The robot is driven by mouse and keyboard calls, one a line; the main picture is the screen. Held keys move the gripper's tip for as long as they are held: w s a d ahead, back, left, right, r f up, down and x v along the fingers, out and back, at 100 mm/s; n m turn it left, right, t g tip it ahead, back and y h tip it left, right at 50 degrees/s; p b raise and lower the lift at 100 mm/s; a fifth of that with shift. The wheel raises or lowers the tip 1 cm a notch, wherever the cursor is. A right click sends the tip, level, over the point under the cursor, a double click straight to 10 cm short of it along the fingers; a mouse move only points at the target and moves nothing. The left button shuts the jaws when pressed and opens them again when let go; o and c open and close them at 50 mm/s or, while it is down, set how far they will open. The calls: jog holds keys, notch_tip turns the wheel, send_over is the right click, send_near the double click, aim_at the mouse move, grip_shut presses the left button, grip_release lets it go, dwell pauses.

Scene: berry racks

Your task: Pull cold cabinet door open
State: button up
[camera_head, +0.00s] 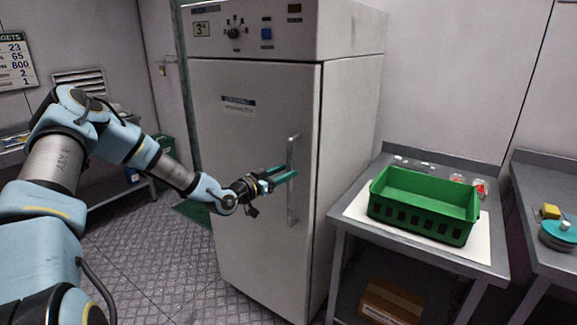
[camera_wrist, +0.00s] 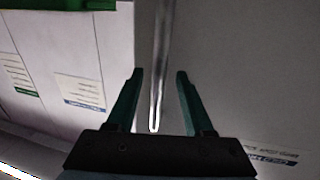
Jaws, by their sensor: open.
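The cold cabinet (camera_head: 350,130) is a tall pale grey unit with a control panel on top. Its door (camera_head: 240,170) looks shut, with a vertical metal bar handle (camera_head: 292,180) near its right edge. My gripper (camera_head: 284,175) is at the middle of the handle in the head view, with its green fingers reaching towards it. In the wrist view the open fingers (camera_wrist: 158,75) stand on either side of the handle (camera_wrist: 158,70), with gaps showing on both sides. I cannot tell how deep the handle sits between the fingertips.
A metal table (camera_head: 365,240) to the right of the cabinet bears a green crate (camera_head: 420,222) on a white sheet. A cardboard box (camera_head: 390,302) is on its lower shelf. Another table (camera_head: 548,180) stands at the far right. Patterned floor (camera_head: 140,250) lies open left of the cabinet.

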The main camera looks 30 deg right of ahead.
jog(key=shift+x, duration=1.05)
jog(key=shift+s, duration=0.1)
grip_shut()
dwell(0.6)
